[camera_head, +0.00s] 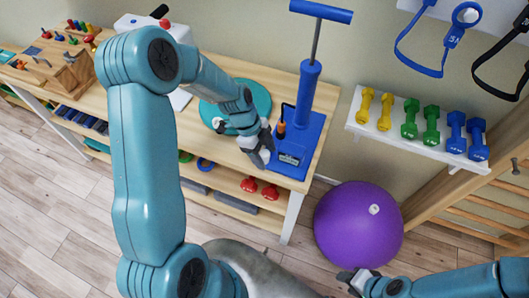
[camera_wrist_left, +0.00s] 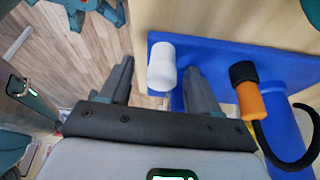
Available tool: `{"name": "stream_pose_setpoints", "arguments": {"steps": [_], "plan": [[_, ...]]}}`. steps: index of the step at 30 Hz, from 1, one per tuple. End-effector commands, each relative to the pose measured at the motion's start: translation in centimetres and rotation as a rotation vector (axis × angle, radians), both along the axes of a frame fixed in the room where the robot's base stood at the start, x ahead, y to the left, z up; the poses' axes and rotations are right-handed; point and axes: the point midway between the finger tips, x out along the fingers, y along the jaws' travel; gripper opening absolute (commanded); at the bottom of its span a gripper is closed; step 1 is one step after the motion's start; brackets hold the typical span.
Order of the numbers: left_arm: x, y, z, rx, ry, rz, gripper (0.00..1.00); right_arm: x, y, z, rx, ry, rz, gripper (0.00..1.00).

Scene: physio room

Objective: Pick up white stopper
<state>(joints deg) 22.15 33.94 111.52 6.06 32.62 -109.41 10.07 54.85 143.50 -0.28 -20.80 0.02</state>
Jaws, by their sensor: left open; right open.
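The white stopper (camera_wrist_left: 162,67) shows in the left wrist view as a small white rounded cylinder between the fingertips, at the near edge of the blue pump base (camera_wrist_left: 240,65). My left gripper (camera_head: 262,154) is open around it, with a finger on each side; I cannot tell whether either touches. In the head view the gripper is at the left edge of the pump base (camera_head: 291,164), and I cannot make out the stopper there. My right gripper (camera_head: 357,281) is open and empty at the bottom, in front of the purple ball (camera_head: 350,232).
An orange-and-black hose nozzle (camera_wrist_left: 249,97) stands close to the right finger. The tall blue pump (camera_head: 306,95) rises beside the gripper. A teal disc (camera_head: 255,92) lies behind on the wooden table (camera_head: 205,142). A small white piece (camera_head: 374,209) sits on the ball.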

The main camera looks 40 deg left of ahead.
Motion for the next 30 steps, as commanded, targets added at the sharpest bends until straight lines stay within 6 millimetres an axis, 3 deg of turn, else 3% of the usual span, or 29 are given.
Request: {"name": "stream_pose_setpoints", "arguments": {"steps": [6, 12, 23, 30], "plan": [[0.0, 0.0, -0.2, 0.0, -0.001, -0.001, 0.62, 0.0, 0.0, 0.0, 0.0, 0.0, 0.0, 0.43], [0.0, 0.0, -0.1, 0.0, -0.001, -0.001, 0.06, 0.0, 0.0, 0.0, 0.0, 0.0, 0.0, 0.43], [0.1, -0.1, 0.1, 0.0, -0.001, -0.001, 0.06, 0.0, 0.0, 0.1, 0.0, 0.0, 0.0, 0.43], [0.3, -0.5, 1.4, 0.0, -0.003, -0.002, 0.06, 0.0, 0.0, 0.8, 0.0, 0.0, 0.0, 0.43]]}}
